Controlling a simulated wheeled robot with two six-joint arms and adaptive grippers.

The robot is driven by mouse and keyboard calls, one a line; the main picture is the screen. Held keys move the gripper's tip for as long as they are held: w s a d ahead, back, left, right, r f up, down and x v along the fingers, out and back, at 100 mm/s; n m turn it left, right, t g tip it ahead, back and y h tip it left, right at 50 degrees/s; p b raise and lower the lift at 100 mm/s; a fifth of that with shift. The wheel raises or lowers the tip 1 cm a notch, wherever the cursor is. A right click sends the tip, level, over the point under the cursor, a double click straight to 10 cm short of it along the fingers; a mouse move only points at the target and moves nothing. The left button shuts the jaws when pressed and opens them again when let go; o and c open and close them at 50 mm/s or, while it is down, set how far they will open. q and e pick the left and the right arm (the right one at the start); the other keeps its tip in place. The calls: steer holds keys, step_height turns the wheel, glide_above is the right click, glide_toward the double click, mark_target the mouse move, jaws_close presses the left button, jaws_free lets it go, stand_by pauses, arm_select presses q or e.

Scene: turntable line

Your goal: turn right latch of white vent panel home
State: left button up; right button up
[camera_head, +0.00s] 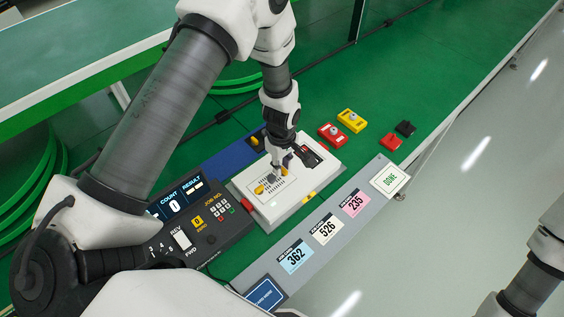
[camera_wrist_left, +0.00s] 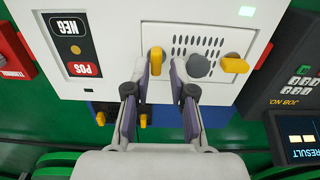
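The white vent panel (camera_head: 258,200) with its slotted grille lies on top of the white box; it also shows upside down in the left wrist view (camera_wrist_left: 210,88). The right yellow latch (camera_wrist_left: 156,60) points across the panel edge direction, upright in that view. The other yellow latch (camera_wrist_left: 235,65), at left in the head view (camera_head: 260,189), lies sideways. A grey round knob (camera_wrist_left: 199,66) sits between them. My left gripper (camera_wrist_left: 160,68) is partly open, its fingertips either side of the right latch, nearer its left side. Contact is unclear. My right gripper is out of view.
A black NEG/POS module (camera_wrist_left: 72,45) sits beside the panel. A control console (camera_head: 205,222) stands left of the box. Red (camera_head: 331,133) and yellow (camera_head: 351,120) blocks lie beyond. A grey strip (camera_head: 330,225) with number cards runs in front.

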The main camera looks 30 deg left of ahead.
arm_select(q)
steer(key=shift+w+a+f, duration=0.1)
steer(key=shift+w+f, duration=0.15)
steer(key=shift+f, duration=0.2)
steer(key=shift+w+f, duration=0.2)
steer(key=shift+f, duration=0.25)
steer(key=shift+s+r, duration=0.25)
steer(key=shift+s, duration=0.05)
steer(key=shift+c, duration=0.7)
jaws_close()
